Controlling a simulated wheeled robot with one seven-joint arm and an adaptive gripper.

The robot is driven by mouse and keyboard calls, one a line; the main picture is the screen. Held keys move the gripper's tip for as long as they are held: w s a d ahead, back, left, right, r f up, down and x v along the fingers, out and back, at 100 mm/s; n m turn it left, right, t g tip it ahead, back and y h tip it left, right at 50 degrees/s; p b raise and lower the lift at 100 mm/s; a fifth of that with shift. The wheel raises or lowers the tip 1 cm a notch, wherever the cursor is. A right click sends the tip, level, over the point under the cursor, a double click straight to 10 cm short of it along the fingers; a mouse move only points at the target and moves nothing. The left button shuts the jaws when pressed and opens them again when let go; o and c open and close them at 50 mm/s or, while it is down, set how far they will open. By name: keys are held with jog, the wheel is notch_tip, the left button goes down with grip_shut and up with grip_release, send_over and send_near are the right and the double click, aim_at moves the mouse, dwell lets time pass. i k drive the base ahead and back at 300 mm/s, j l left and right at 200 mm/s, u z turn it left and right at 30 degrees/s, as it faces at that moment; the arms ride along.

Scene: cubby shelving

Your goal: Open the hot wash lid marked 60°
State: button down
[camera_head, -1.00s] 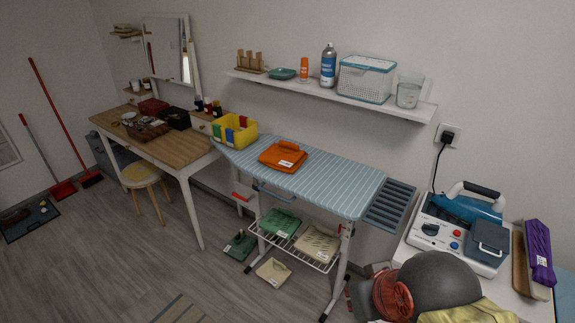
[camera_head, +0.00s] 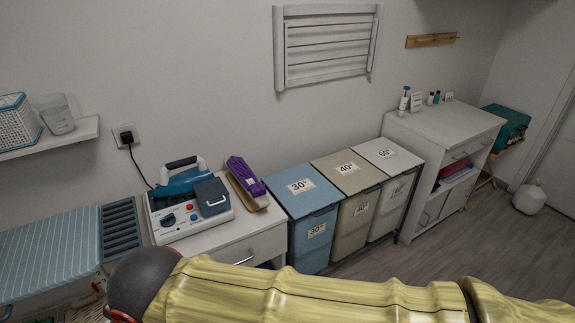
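The hot wash lid marked 60° (camera_head: 387,154) is the white top of the rightmost of three hampers in a row. It looks shut. Its white bin (camera_head: 389,208) below carries a label too small to read. To its left stand a beige hamper with a lid marked 40° (camera_head: 346,169) and a blue hamper with a lid marked 30° (camera_head: 300,187). Both of these lids look shut. My yellow-covered arm stretches across the bottom of the view, in front of the hampers.
A white cabinet (camera_head: 446,128) stands close against the right of the hampers. To their left a white table (camera_head: 222,242) holds a steam iron station (camera_head: 185,200) and a purple bundle (camera_head: 245,176).

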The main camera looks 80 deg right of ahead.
aim_at(388, 157)
jog(key=z, duration=1.65)
jog(key=i+l+z, duration=0.1)
jog(key=z, duration=0.35)
jog(key=i+l+z, duration=0.15)
jog(key=z, duration=0.3)
jog(key=i+z, duration=0.1)
jog(key=z, duration=0.35)
